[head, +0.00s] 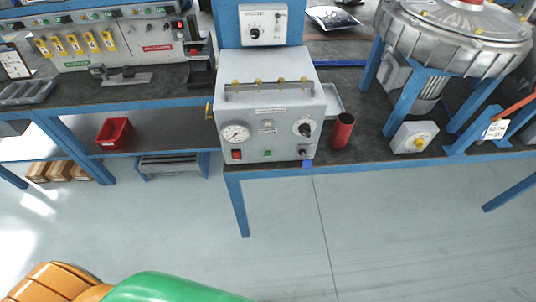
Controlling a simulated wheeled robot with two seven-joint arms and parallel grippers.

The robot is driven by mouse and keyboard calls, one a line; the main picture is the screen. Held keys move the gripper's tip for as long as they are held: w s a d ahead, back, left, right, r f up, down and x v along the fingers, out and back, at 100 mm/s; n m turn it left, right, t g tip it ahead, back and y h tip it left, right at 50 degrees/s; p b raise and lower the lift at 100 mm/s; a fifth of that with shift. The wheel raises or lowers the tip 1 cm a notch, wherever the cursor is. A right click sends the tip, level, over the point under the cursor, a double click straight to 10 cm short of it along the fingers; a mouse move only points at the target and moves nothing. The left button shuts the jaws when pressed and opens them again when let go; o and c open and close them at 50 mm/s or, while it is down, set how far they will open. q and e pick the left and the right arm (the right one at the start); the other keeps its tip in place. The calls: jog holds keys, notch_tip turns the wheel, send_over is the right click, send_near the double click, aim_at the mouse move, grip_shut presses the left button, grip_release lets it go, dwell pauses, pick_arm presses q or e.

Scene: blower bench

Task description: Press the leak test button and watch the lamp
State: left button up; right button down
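A grey tester box (283,108) stands at the front edge of the middle bench, its sloped front facing me. The front carries a round dial gauge (235,134) at upper left and a dark knob (304,129) at upper right. Below the gauge is a small red square (236,154), and right of it a small green square (267,153). I cannot tell which is the leak test button or the lamp, or whether anything is lit; the labels are too small to read. Neither of my grippers is in view.
A red cylinder (342,131) stands right of the tester. A white box with a yellow knob (414,137) and a large metal blower (456,37) on blue legs stand farther right. A red bin (115,133) sits on the left lower shelf. The floor in front is clear.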

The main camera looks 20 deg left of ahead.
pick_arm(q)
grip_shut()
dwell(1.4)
